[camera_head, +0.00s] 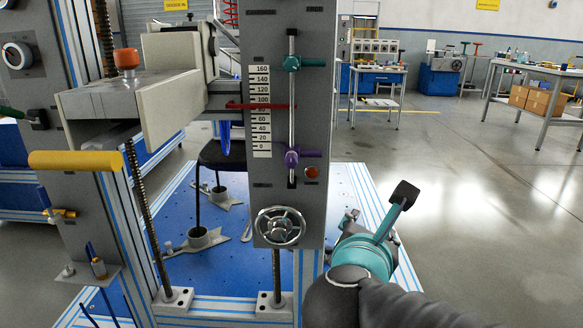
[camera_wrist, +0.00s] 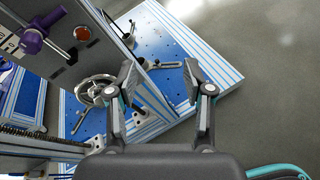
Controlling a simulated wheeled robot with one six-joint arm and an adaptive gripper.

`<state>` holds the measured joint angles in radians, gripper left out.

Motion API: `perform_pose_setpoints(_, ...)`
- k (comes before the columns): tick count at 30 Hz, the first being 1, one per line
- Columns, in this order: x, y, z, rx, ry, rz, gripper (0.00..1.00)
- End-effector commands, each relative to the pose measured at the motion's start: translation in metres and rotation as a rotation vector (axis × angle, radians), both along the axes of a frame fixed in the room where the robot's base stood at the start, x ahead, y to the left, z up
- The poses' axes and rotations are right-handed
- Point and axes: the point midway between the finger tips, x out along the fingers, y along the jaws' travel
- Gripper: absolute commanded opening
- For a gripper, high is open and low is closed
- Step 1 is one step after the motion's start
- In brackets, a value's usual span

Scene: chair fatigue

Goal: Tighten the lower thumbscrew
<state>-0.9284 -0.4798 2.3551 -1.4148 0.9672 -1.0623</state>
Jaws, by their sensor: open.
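The lower thumbscrew (camera_head: 291,158) is a purple knob with a side handle, low on the slotted rod of the grey panel (camera_head: 262,190), near the scale's 0 mark. It also shows at the upper left of the wrist view (camera_wrist: 33,40). A teal upper thumbscrew (camera_head: 292,63) sits higher on the same rod. My gripper (camera_wrist: 160,72) is open and empty, its fingers apart. It is right of and below the purple thumbscrew in the head view, clear of it. The fingers are small and partly hidden by my wrist there.
A handwheel (camera_head: 280,227) sits at the panel's foot and a red button (camera_head: 312,172) is beside the purple thumbscrew. A red pointer (camera_head: 262,106) crosses the scale. The blue base plate (camera_head: 232,268) carries metal fittings. Open floor (camera_head: 450,220) lies to the right.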

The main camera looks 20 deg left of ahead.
Motion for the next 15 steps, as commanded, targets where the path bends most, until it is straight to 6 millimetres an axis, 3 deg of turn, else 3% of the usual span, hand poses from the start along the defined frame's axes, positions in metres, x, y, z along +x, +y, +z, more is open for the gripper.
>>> perform_pose_setpoints(1,-0.003,0.027,0.007,-0.101,-0.05,0.093,0.51)
perform_pose_setpoints(6,-0.019,0.088,0.037,-0.369,-0.22,0.298,0.51)
perform_pose_setpoints(10,-0.03,0.114,0.048,-0.476,-0.301,0.372,0.51)
perform_pose_setpoints(15,-0.029,0.124,0.053,-0.516,-0.332,0.396,0.51)
